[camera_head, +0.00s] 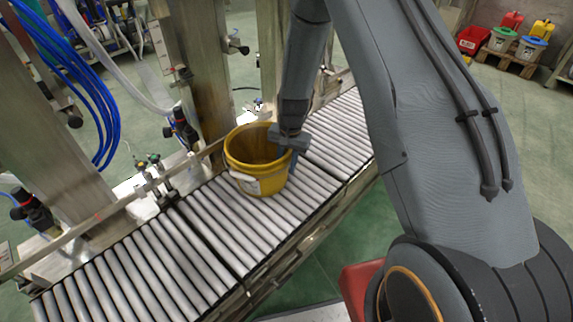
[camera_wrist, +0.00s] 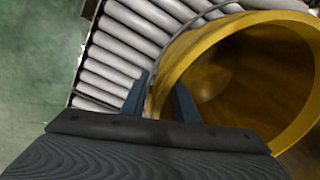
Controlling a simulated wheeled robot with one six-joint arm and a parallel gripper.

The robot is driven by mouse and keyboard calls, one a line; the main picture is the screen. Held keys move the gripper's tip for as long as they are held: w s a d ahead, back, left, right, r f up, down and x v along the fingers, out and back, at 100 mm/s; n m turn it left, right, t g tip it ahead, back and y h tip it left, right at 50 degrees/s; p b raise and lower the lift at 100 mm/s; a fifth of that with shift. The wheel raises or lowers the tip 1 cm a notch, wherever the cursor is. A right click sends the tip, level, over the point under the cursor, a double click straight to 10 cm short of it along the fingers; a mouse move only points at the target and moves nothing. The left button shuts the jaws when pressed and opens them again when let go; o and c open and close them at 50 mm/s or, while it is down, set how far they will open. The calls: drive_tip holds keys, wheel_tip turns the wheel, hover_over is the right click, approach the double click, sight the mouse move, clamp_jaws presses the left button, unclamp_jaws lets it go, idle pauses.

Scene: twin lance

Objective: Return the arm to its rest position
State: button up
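A yellow bucket (camera_head: 262,178) stands upright on the roller conveyor, open at the top. In the wrist view the bucket (camera_wrist: 245,75) fills the right side, and its inside looks empty. My gripper (camera_head: 292,158) is low at the bucket's right rim. In the wrist view my gripper (camera_wrist: 161,82) has its two dark fingers apart, one outside the bucket wall and one inside, with the rim between them. The fingers look open around the wall; whether either touches it is hard to tell. My arm reaches down from the upper right.
The roller conveyor (camera_head: 165,262) runs from lower left to upper right, with bare rollers on both sides of the bucket. Metal posts (camera_head: 205,75), a rail and blue hoses (camera_head: 75,75) stand behind it. Several coloured containers sit on a pallet (camera_head: 508,62) at the far right.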

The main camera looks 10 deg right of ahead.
sight(288, 151)
drive_tip(key=r, duration=0.8)
drive_tip(key=shift+s+d+p, duration=0.2)
drive_tip(key=shift+p, duration=0.1)
drive_tip(key=s+a+r+n, duration=0.1)
drive_tip(key=s+r+n, duration=0.1)
drive_tip(key=s+r, duration=0.5)
drive_tip(key=s+a+r+n, duration=0.1)
drive_tip(key=s+r+n, duration=0.1)
drive_tip(key=s+r, duration=0.5)
drive_tip(key=s+r+n, duration=0.4)
drive_tip(key=s+r, duration=0.6)
drive_tip(key=s, duration=0.5)
drive_tip(key=d+r+m+p, duration=0.1)
drive_tip(key=d+r+p, duration=0.5)
drive_tip(key=p, duration=0.6)
drive_tip(key=shift+s+r+h+p, duration=0.3)
drive_tip(key=shift+s+p, duration=0.05)
drive_tip(key=shift+s, duration=0.05)
drive_tip(key=shift+c, duration=0.4)
clamp_jaws()
